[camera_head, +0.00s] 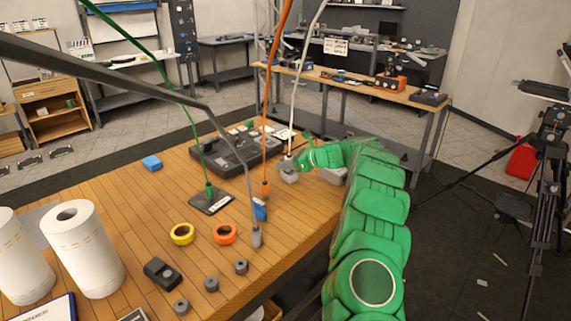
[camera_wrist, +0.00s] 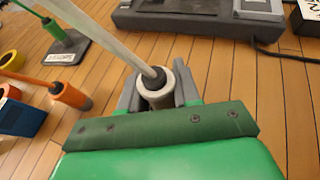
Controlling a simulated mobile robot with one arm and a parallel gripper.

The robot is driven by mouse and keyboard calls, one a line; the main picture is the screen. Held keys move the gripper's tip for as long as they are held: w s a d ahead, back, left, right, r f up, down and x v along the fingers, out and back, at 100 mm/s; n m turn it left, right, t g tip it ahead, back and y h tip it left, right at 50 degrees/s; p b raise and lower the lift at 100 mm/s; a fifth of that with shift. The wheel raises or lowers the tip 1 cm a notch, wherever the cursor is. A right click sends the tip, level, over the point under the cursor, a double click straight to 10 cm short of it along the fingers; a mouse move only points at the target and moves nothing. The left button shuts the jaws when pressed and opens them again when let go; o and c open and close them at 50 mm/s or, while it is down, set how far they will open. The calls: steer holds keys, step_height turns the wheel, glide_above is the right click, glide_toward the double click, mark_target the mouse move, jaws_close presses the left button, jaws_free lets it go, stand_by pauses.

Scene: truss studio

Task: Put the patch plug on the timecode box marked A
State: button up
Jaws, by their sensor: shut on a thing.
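My gripper (camera_head: 291,166) is at the far right part of the wooden table. It is shut on a pale plug (camera_wrist: 157,93) with a dark collar, from which a white cable (camera_head: 305,75) rises steeply. In the wrist view, my grey gripper fingers (camera_wrist: 157,97) stand on both sides of this plug. A small light grey box (camera_head: 289,177) shows just under the gripper in the head view; I cannot tell whether the plug touches it. Another light grey box (camera_head: 333,176) is partly hidden by my arm. I cannot read a letter A on any box.
An orange-cable plug (camera_head: 265,188), a grey-cable plug (camera_head: 256,238) and a green-cable plug on a dark labelled plate (camera_head: 212,203) stand to the left. A dark console (camera_head: 228,158) lies behind. Tape rolls (camera_head: 225,233), a blue block (camera_head: 152,162) and paper rolls (camera_head: 85,248) are also on the table.

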steer(key=shift+f, duration=0.1)
steer(key=o, duration=1)
steer(key=shift+o, duration=0.2)
